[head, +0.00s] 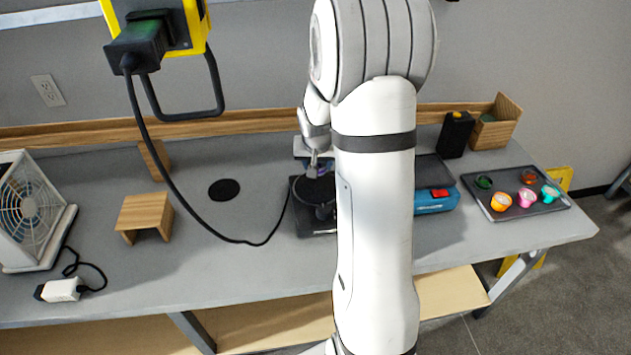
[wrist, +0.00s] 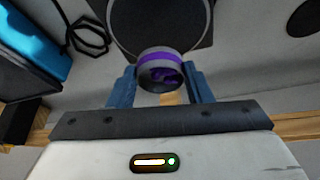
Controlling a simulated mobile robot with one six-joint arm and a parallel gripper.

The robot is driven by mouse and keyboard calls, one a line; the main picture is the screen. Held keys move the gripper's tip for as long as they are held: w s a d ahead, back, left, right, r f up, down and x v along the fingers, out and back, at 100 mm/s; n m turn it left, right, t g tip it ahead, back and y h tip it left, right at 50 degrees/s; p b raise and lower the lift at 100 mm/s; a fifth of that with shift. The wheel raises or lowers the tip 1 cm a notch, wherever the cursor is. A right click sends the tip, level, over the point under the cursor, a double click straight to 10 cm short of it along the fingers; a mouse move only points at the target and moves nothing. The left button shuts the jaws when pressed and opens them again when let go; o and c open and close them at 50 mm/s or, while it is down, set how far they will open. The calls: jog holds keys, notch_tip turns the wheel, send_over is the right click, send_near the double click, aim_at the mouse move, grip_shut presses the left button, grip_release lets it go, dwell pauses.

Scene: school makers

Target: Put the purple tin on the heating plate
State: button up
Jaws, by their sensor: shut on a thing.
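The purple tin (wrist: 162,56), a short round tin with a purple band and a grey rim, sits between the two blue fingers of my gripper (wrist: 160,82) in the wrist view. The gripper is shut on it. In the head view, my gripper (head: 318,165) is over the heating plate (head: 303,218), a black square base with a round dark top. Only a sliver of purple shows there, and my arm covers part of the plate. In the wrist view, the plate's round top (wrist: 160,20) lies just beyond the tin. I cannot tell whether the tin touches it.
A blue device (head: 436,200) stands right of the plate. A dark tray (head: 535,206) with several small coloured cups is further right. A black cable (head: 185,195) hangs to the table left of the plate. A wooden stand (head: 146,212) and a fan (head: 32,208) are at the left.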

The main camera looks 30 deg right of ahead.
aim_at(317, 188)
jog(key=shift+f, duration=2.95)
jog(key=shift+f+b, duration=0.15)
jog(key=shift+b, duration=0.25)
jog(key=o, duration=1)
